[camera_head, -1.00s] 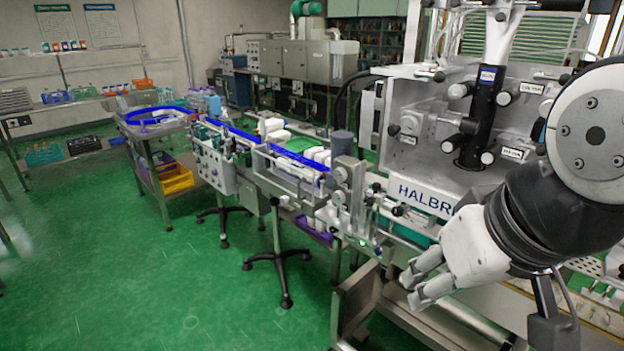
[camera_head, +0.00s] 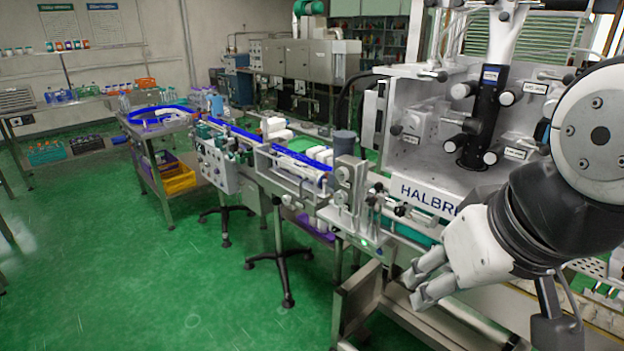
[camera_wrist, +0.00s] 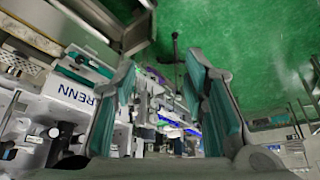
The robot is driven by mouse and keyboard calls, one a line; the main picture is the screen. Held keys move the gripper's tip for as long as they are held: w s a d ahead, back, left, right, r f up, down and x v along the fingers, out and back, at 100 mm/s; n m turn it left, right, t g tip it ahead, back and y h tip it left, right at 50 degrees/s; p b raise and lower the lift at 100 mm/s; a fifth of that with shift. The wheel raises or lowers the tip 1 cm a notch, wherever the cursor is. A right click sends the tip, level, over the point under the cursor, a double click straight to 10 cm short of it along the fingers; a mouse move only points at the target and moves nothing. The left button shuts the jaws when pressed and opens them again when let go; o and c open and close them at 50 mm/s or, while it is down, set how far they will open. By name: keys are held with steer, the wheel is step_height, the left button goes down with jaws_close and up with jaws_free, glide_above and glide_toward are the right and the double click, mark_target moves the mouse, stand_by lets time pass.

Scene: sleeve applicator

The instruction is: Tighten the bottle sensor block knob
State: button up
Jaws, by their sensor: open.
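My gripper (camera_head: 416,288) is at the lower right in the head view, open and empty, with its fingers pointing left. It is in front of and below the machine's front edge, apart from the small fittings there. In the wrist view the two teal-padded fingers (camera_wrist: 165,100) stand apart with the conveyor line seen between them. A cluster of small metal blocks, rods and dark knobs (camera_head: 376,200) stands at the conveyor's near end, above and left of my gripper. I cannot tell which knob belongs to the bottle sensor block.
The HALBRENN machine housing (camera_head: 425,150) stands behind my gripper. The conveyor (camera_head: 270,160) with white bottles runs back left. A metal frame (camera_head: 360,300) lies low beside my gripper. The green floor (camera_head: 120,270) at left is open.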

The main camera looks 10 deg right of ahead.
steer(key=shift+o, duration=0.8)
steer(key=shift+w, duration=0.1)
steer(key=w+d+f+n+g+h+b, duration=0.2)
steer(key=w+d+f+n+g+h, duration=0.35)
steer(key=w+n, duration=0.5)
steer(key=n+t+h+b, duration=0.4)
steer(key=n+t+h, duration=0.6)
steer(key=n, duration=1.5)
glide_toward(370, 202)
steer(key=shift+t+y, duration=0.35)
steer(key=shift+y, duration=0.1)
steer(key=x, duration=0.9)
steer(key=shift+s+d+r, duration=0.1)
steer(key=shift+d+r, duration=0.05)
steer(key=shift+d, duration=0.05)
